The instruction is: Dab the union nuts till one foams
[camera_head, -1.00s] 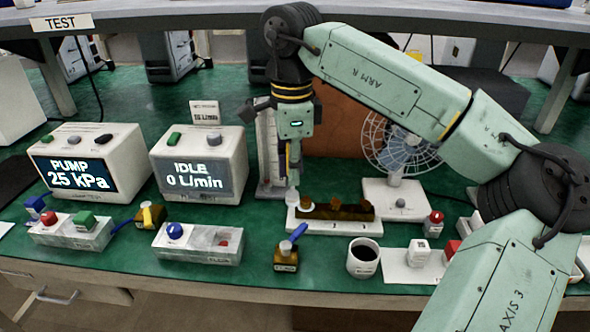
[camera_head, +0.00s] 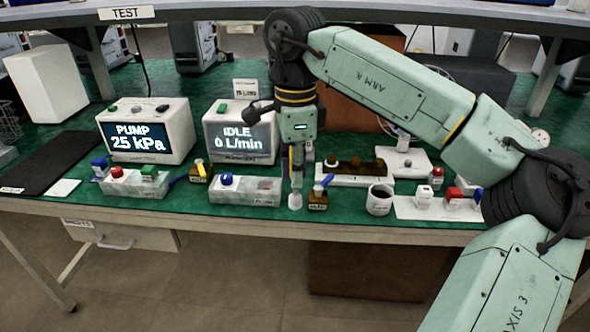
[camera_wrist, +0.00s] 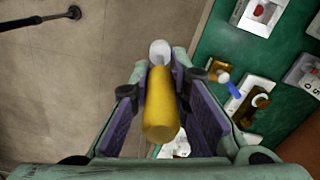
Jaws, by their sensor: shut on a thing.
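My gripper (camera_head: 297,158) is shut on a dabber with a yellow handle (camera_wrist: 160,105). In the wrist view the white tip (camera_wrist: 160,52) shows against the floor. The long amber body on a white base (camera_head: 352,177), with dark and brown round fittings on top, stands behind and right of the tip. Another clear block with red and green parts (camera_head: 133,184) stands left. Which fittings are the union nuts is unclear.
A pump unit reading 25 kPa (camera_head: 146,134) and an idle meter reading 0 L/min (camera_head: 240,138) stand behind. A black mat (camera_head: 50,160) lies left. An overhead shelf (camera_head: 200,12) crosses the top.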

